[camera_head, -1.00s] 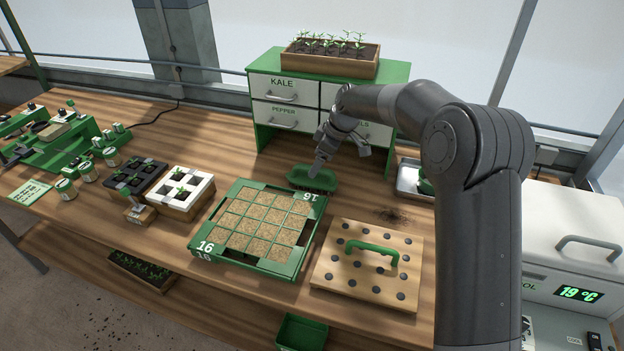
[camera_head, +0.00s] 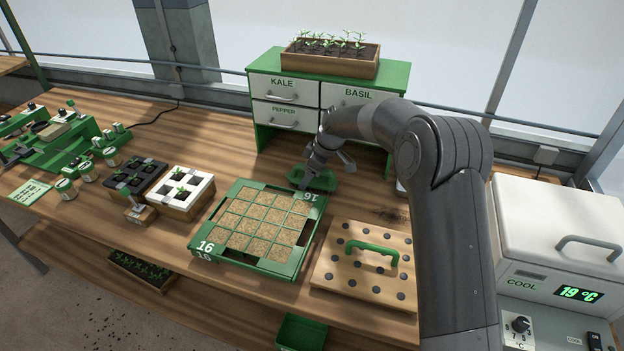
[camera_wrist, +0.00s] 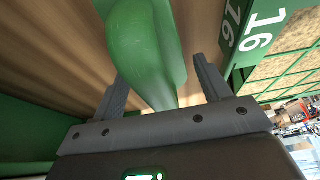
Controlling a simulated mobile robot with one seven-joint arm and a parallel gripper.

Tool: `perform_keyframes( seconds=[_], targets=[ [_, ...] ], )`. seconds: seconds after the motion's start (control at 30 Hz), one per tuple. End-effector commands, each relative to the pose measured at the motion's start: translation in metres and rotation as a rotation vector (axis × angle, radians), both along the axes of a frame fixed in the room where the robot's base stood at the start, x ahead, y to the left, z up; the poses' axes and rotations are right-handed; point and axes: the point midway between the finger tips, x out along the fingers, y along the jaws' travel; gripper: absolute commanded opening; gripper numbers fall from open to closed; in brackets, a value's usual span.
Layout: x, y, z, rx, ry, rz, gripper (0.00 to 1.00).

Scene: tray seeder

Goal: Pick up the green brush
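The green brush (camera_head: 322,181) lies on the wooden bench between the drawer cabinet and the seed tray. Its rounded green handle (camera_wrist: 142,45) fills the upper middle of the wrist view. My gripper (camera_head: 308,183) is down at the left part of the brush. In the wrist view my gripper (camera_wrist: 160,85) is open, with one finger on each side of the handle and gaps visible beside it. I cannot tell whether either finger touches the brush. The brush's underside is hidden.
The green seed tray (camera_head: 248,268), marked 16, sits just in front of the brush. A dibber board (camera_head: 330,278) with a green handle (camera_head: 372,249) lies to its right. The drawer cabinet (camera_head: 263,138) stands close behind. A white cooler (camera_head: 545,215) is at the right.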

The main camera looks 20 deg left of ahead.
Motion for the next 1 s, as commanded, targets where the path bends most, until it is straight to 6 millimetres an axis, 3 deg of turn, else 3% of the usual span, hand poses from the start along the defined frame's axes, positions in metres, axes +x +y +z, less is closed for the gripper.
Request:
perform_keyframes(
  seconds=[0.5, 0.77, 0.87, 1.0],
  targets=[
    [0.0, 0.0, 0.001, 0.0, 0.0, 0.0, 0.29],
    [0.0, 0.0, 0.004, 0.001, -0.002, -0.001, 0.29],
    [0.001, 0.0, 0.016, 0.002, -0.004, -0.001, 0.29],
    [0.001, 0.0, 0.046, 0.003, -0.005, 0.0, 0.29]
  ],
)
